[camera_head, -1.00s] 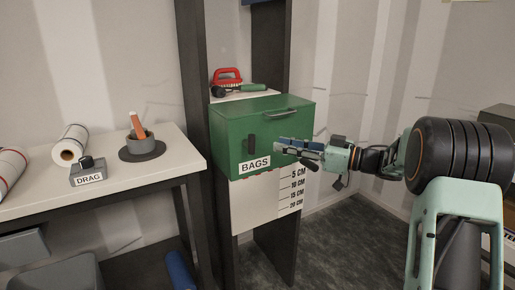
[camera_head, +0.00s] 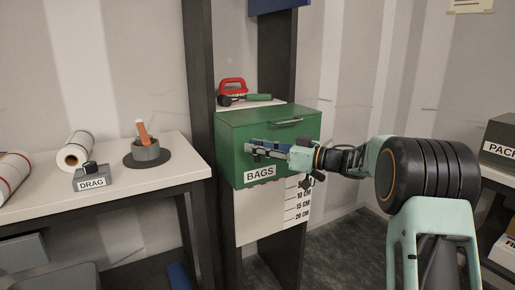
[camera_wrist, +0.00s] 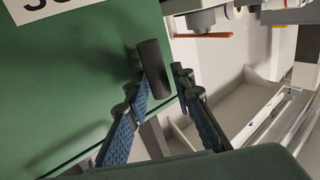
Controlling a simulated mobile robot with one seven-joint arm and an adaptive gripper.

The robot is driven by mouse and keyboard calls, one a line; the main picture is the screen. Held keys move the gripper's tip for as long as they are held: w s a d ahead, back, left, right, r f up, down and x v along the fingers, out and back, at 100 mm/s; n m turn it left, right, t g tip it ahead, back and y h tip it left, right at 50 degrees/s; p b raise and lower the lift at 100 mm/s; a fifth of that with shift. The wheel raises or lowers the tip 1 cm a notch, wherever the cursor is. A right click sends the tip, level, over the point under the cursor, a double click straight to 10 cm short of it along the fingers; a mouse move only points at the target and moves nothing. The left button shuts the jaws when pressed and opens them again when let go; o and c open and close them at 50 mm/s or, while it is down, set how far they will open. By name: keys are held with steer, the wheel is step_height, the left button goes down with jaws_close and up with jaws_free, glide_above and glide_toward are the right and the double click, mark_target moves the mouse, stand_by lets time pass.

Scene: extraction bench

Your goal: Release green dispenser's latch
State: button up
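The green dispenser (camera_head: 232,165) with a "BAGS" label stands on a post in the head view. Its green front fills the left of the wrist view (camera_wrist: 60,105). The latch is a small upright black handle (camera_wrist: 153,68) on that front. In the head view my gripper (camera_head: 253,147) is at the front, above the label, and largely hides the latch. In the wrist view my blue-padded fingers (camera_wrist: 160,82) stand apart on either side of the latch. A gap shows between the latch and the right finger; I cannot tell whether the left finger touches it.
A bench (camera_head: 120,185) at left holds rolls, a "DRAG" block (camera_head: 91,178) and a cup (camera_head: 145,149).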

steer(key=shift+c, duration=0.4)
jaws_close()
